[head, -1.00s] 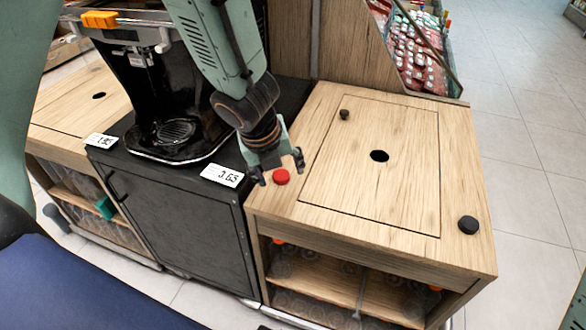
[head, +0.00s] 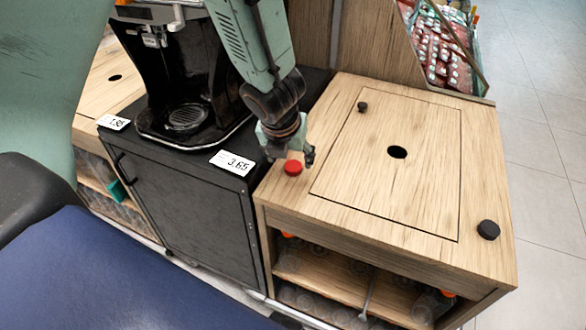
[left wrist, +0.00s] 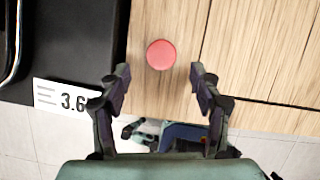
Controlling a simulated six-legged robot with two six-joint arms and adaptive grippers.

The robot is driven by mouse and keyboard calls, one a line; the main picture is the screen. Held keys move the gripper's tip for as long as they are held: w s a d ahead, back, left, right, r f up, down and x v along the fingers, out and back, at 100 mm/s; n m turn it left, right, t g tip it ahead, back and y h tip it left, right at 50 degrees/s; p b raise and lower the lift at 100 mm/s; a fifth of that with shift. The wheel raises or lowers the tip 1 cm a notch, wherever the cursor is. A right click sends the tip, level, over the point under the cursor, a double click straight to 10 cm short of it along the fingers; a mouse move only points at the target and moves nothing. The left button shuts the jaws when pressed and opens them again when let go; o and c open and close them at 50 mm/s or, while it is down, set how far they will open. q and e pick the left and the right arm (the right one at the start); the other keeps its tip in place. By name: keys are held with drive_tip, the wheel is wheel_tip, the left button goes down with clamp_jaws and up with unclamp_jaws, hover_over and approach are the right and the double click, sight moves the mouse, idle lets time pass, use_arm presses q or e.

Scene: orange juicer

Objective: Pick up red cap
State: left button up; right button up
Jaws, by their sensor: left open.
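The red cap (head: 293,167) lies on the left part of the wooden counter top (head: 350,205), near its front left corner. My left gripper (head: 289,156) is close to the cap in the head view, just behind and above it. In the left wrist view the red cap (left wrist: 160,54) shows as a round disc on the wood, beyond the two fingertips and roughly centred between them. The left gripper (left wrist: 160,80) is open with nothing between its fingers. My right gripper is not in view.
A black cap (head: 488,230) lies at the counter's right edge, and a small dark knob (head: 362,106) stands at the back. A hole (head: 397,152) opens in the panel. A price tag (head: 232,162) and the black juicer (head: 185,80) are to the left.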

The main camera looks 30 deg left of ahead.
sight(293, 167)
use_arm(q)
drive_tip(key=b+x, duration=0.1)
drive_tip(key=x, duration=0.2)
drive_tip(key=shift+w+d+f, duration=0.1)
drive_tip(key=shift+d+f, duration=0.05)
drive_tip(key=shift+f, duration=0.25)
drive_tip(key=shift+w, duration=0.15)
drive_tip(key=shift+r, duration=0.1)
drive_tip(key=shift+c, duration=1.1)
drive_tip(key=c, duration=0.5)
